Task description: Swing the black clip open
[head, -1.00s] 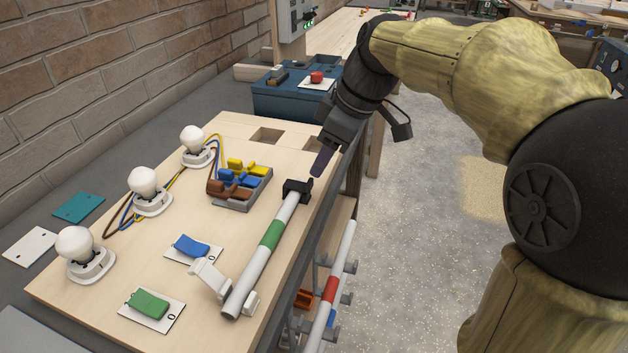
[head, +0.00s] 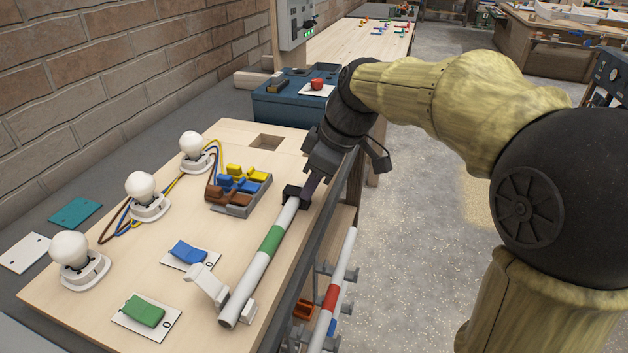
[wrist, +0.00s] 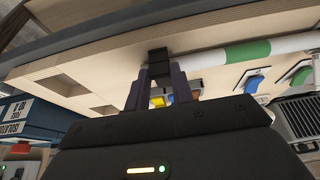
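The black clip (head: 295,194) sits at the far end of a white tube with a green band (head: 271,240) on the wooden board. It also shows in the wrist view (wrist: 158,58). My gripper (head: 306,192) is down at the clip from the right side. In the wrist view, my two dark fingers (wrist: 159,72) stand apart with the clip between or just beyond their tips; firm contact does not show. A white clip (head: 208,285) at the tube's near end stands with its arm raised.
White bulbs (head: 141,187), lever connectors (head: 240,190), a blue switch (head: 188,253) and a green switch (head: 145,311) sit on the board left of the tube. A second tube with a red band (head: 331,297) runs below the board's right edge. Open floor lies to the right.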

